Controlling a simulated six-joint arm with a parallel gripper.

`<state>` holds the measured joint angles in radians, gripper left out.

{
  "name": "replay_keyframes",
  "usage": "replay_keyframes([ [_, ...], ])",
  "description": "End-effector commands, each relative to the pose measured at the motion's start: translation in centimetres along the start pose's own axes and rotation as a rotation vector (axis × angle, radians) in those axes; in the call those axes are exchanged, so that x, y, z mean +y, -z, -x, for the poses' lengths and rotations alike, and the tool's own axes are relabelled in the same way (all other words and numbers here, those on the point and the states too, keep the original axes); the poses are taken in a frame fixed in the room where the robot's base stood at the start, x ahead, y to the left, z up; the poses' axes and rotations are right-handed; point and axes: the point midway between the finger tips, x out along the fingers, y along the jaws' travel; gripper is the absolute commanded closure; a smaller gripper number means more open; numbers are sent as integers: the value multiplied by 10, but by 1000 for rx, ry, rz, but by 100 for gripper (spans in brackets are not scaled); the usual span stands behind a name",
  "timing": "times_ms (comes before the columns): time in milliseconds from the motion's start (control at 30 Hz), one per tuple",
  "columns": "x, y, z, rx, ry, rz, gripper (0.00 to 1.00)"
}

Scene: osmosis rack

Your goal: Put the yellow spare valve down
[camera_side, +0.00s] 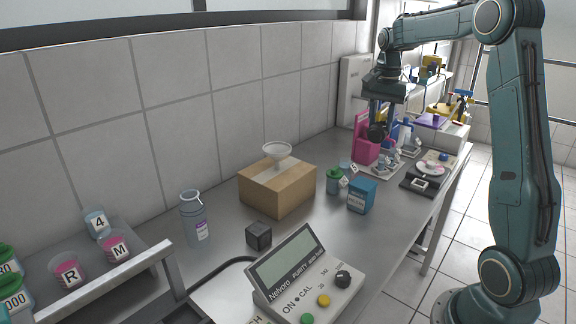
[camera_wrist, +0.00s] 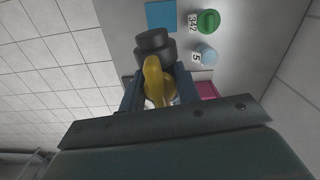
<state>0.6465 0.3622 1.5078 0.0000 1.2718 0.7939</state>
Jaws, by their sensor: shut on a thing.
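The yellow spare valve (camera_wrist: 153,75) has a yellow handle and a dark, rounded body (camera_wrist: 153,43). It sits between the jaws of my gripper (camera_wrist: 160,88) in the wrist view, and the jaws are shut on it. In the side view my gripper (camera_side: 382,112) points down at the far end of the bench, with the valve's dark body (camera_side: 377,132) below the fingers. The valve looks held up in the air, in front of or above a pink holder (camera_side: 364,151). The yellow handle is not clear in the side view.
Below my gripper are a pale tray (camera_side: 377,172) with small fittings, a blue box (camera_side: 361,196), a green-lidded jar (camera_side: 334,181) and a balance-like device (camera_side: 432,169). A cardboard box (camera_side: 270,194) with a funnel, a dark cube (camera_side: 258,235) and a meter (camera_side: 303,274) stand nearer.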

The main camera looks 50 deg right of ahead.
Motion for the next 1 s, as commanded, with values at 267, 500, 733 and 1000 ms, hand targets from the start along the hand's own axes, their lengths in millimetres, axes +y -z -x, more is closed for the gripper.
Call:
replay_keyframes([
  [267, -5, -97, 4, 1, 2, -47, 94],
  [500, 10, -166, 0, 0, 0, -94, 94],
  [733, 24, -200, -4, 0, 1, -123, 94],
  [1000, 27, -206, -6, 0, 0, -131, 94],
])
